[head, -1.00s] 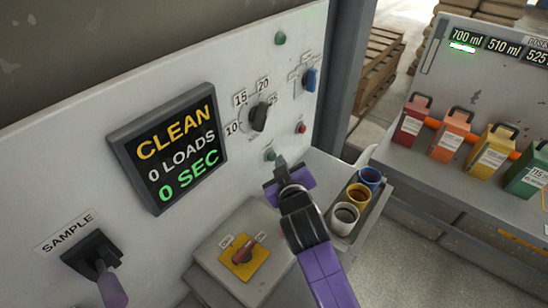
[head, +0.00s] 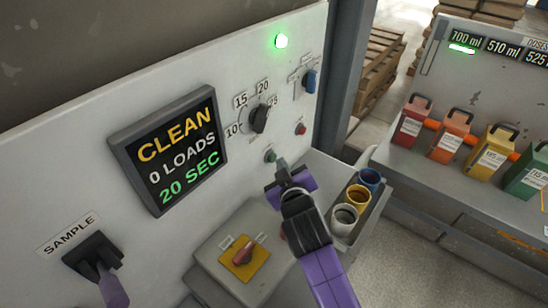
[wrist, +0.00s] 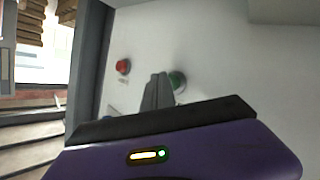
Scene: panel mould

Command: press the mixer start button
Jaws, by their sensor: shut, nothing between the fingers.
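The green start button (head: 270,156) sits low on the pale mixer panel (head: 190,60), below the dial. My gripper (head: 281,162) is shut and empty, its fingertips just beside the button in the head view. In the wrist view the green button (wrist: 177,80) shows just right of my shut fingertips (wrist: 160,77), partly hidden by them. I cannot tell whether they touch it. A red button (head: 300,128) is to the right in the head view. The screen (head: 175,148) reads CLEAN, 0 LOADS, 20 SEC. A green lamp (head: 281,41) at the top is lit.
A dial (head: 259,118) and a blue switch (head: 310,80) are on the panel above. A tray (head: 376,215) of cups lies to the right of my gripper. A purple-handled SAMPLE lever (head: 92,253) is at lower left.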

